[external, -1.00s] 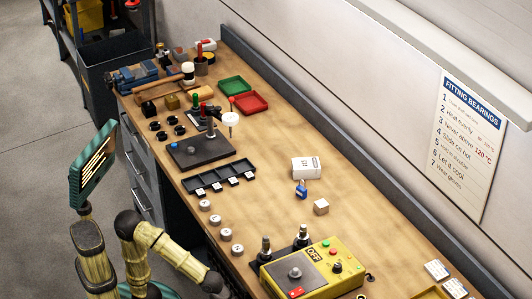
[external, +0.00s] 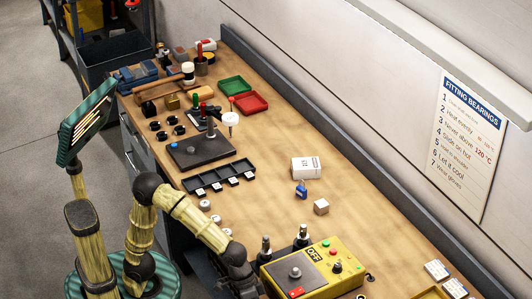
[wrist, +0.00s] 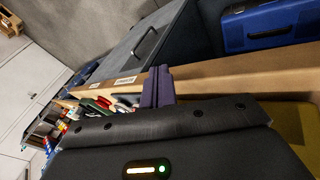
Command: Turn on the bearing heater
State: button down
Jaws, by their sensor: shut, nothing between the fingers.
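The bearing heater (external: 343,278) is a yellow box with a dark sloped top, near the front right of the bench. An OFF sign (external: 314,254) stands on it. My gripper (external: 246,282) is just left of the heater at the bench's front edge, apart from the controls. In the wrist view its fingers (wrist: 160,86) are together and empty. A yellow surface shows at right there, probably the heater.
Several metal rings (external: 205,205) lie along the front edge, partly behind my arm. A black tray (external: 218,178), a white box (external: 306,168), a blue bottle (external: 301,190) and a small block (external: 321,206) stand further back.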

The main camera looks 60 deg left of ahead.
jog(key=w+d+r+m+y+p, duration=0.2)
jog(key=w+r+m+p, duration=0.45)
jog(key=r+p, duration=0.85)
notch_tip(320, 180, up, 8)
jog(key=m+y+p, duration=0.4)
jog(key=m+p, duration=0.4)
jog(key=p, duration=1.3)
send_over(301, 290)
jog(key=s, duration=0.2)
jog(key=shift+s, duration=0.15)
jog(key=shift+f, duration=0.15)
jog(key=f+p, duration=0.2)
jog(key=f, duration=0.2)
jog(key=w+f+p, duration=0.1)
jog(key=f+p, duration=0.1)
jog(key=f, duration=0.3)
jog(key=w+f+p, duration=0.1)
jog(key=f+p, duration=0.1)
jog(key=f, duration=0.2)
jog(key=shift+f, duration=0.35)
